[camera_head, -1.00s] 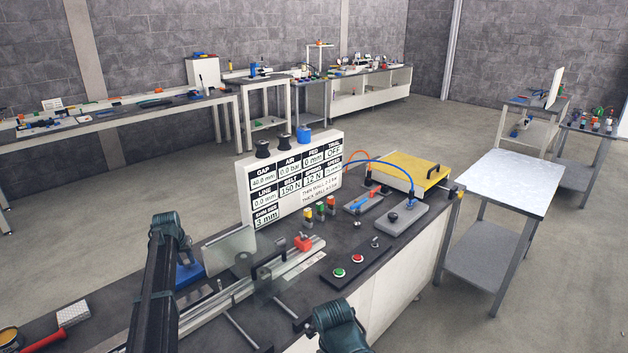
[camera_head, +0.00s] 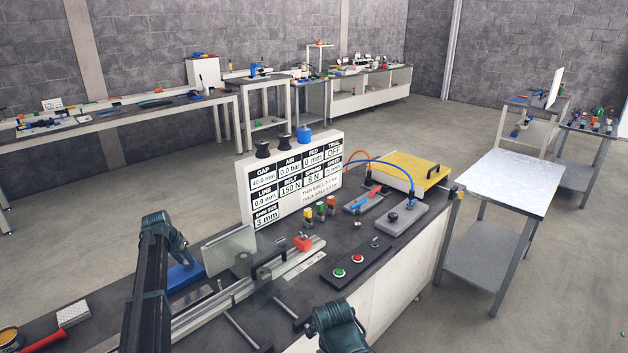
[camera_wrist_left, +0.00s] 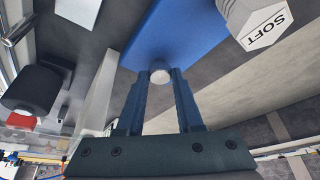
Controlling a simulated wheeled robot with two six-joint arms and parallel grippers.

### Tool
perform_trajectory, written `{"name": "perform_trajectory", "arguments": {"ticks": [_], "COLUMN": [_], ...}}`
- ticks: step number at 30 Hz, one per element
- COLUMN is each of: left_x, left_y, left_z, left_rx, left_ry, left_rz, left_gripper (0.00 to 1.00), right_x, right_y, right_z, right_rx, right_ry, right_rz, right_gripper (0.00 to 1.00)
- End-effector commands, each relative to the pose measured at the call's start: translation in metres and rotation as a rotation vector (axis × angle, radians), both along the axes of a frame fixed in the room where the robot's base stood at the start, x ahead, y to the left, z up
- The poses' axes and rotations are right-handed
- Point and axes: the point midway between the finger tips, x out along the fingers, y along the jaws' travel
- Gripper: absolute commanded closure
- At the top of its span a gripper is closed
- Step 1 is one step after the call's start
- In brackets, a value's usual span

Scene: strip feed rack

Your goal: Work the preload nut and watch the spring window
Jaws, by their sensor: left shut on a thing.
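In the left wrist view a small round, pale grey nut-like head (camera_wrist_left: 160,76) sits between my left fingertips, in front of a blue block (camera_wrist_left: 185,35). My left gripper (camera_wrist_left: 160,82) is shut on it. In the head view the blue block (camera_head: 184,274) shows beside my left arm, which hides the nut and the fingertips. The white readout board (camera_head: 290,180) shows a spring window (camera_head: 313,178) that reads about 8 N. My right gripper is out of view; only part of my right arm shows at the bottom.
A grey hexagonal piece marked SOFT (camera_wrist_left: 262,25) is near the fingers on the right. A black cylinder (camera_wrist_left: 30,90) stands at left.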

Motion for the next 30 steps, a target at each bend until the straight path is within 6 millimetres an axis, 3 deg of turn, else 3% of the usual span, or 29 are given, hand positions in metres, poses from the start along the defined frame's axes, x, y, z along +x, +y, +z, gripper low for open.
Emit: {"name": "perform_trajectory", "arguments": {"ticks": [22,23,24,30], "left_x": [-0.0008,-0.0009,-0.0009,-0.0006], "left_y": [-0.0002,-0.0003,-0.0003,-0.0002], "left_z": [-0.0003,-0.0003,-0.0003,-0.0002], "left_rx": [0.0,0.0,0.0,0.0], "left_ry": [0.003,0.003,0.003,0.002], "left_rz": [0.0,0.0,0.0,0.0], "left_gripper": [1.0,0.61,0.55,0.55], "right_x": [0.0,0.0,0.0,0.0], "right_y": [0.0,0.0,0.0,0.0], "right_z": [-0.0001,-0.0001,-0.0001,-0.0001], "right_rx": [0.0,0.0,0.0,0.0], "right_ry": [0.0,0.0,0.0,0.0], "right_rz": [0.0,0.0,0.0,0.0], "right_gripper": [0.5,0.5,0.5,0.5]}}
